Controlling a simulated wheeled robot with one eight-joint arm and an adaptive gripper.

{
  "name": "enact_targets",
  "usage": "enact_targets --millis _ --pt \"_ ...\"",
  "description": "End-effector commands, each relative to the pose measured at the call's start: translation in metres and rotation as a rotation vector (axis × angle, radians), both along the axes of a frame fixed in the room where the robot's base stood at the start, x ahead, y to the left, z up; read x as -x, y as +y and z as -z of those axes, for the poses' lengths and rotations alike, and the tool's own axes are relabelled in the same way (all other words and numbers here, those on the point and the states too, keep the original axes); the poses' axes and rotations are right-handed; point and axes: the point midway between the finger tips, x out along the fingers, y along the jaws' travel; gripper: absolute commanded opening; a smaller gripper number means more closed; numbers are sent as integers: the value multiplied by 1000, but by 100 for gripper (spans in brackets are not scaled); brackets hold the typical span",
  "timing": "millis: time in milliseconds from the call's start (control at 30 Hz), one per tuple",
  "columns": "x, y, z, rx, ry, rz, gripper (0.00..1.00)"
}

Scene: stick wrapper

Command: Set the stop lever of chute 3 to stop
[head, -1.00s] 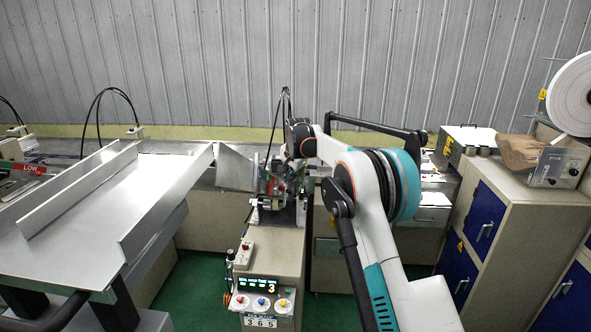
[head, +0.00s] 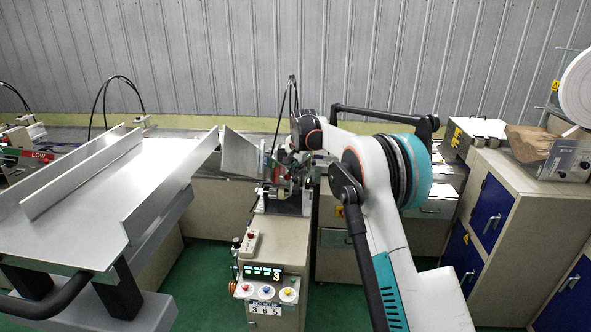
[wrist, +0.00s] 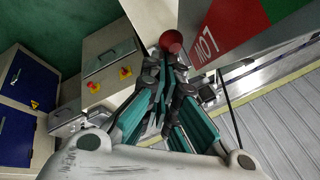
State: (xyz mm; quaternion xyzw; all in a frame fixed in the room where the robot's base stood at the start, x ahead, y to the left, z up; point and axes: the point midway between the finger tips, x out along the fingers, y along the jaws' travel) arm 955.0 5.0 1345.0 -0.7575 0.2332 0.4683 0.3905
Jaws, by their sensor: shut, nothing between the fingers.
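A red ball knob (wrist: 172,41), which looks like the end of the stop lever, shows at the top middle of the wrist view. Its shaft is hidden. My gripper (wrist: 170,58) is shut and empty, with its fingertips right at the knob; I cannot tell whether they touch it. A panel with a red and green scale marked LOW (wrist: 205,48) stands beside the knob. In the head view, my gripper (head: 284,168) is small and partly hidden among the mechanism of the unit whose display (head: 264,273) shows 3.
A sloped metal chute (head: 90,205) fills the left of the head view. Coloured knobs (head: 265,292) sit below the display. Blue-doored cabinets (head: 492,210) stand at the right. Green floor shows between the machines.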

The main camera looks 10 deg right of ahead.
Motion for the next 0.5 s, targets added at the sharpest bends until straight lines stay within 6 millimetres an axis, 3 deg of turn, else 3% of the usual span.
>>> enact_targets --millis 500 --pt "15 5 20 11 -27 0 0"
